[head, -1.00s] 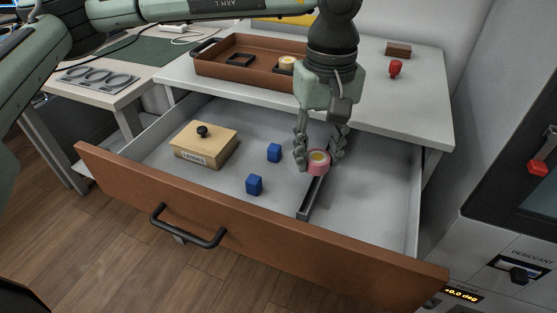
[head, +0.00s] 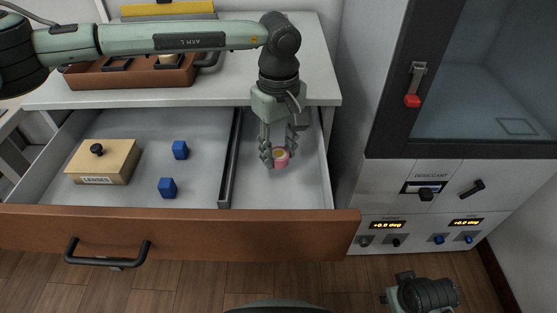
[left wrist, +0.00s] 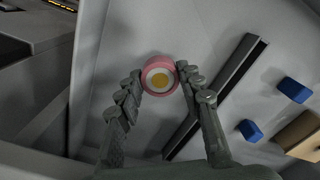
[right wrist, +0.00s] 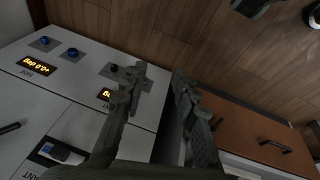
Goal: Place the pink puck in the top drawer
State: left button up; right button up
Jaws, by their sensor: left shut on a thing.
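The pink puck (head: 281,158) has a yellow centre and is pinched between the fingertips of my left gripper (head: 279,155). It also shows between the fingers in the left wrist view (left wrist: 160,76). My left gripper points down inside the open top drawer (head: 185,226), over the narrow compartment right of the dark divider (head: 231,160). I cannot tell whether the puck touches the drawer floor. My right gripper (right wrist: 160,75) is open and empty, in front of the cabinet with dials; it shows at the lower right of the head view (head: 422,293).
The drawer's left compartment holds a wooden LENSES box (head: 103,161) and two blue cubes (head: 180,150) (head: 167,188). A brown tray (head: 130,76) stands on the desktop above. A cabinet (head: 440,205) with knobs and displays stands to the right. The right compartment's floor looks otherwise clear.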

aim_at(279, 153)
pick_arm(q)
notch_tip(279, 153, down, 3)
jog(key=shift+f, duration=0.5)
pick_arm(e)
jog(key=shift+w+a+f, duration=0.3)
jog(key=shift+w+f, duration=0.05)
jog(key=shift+f, duration=0.2)
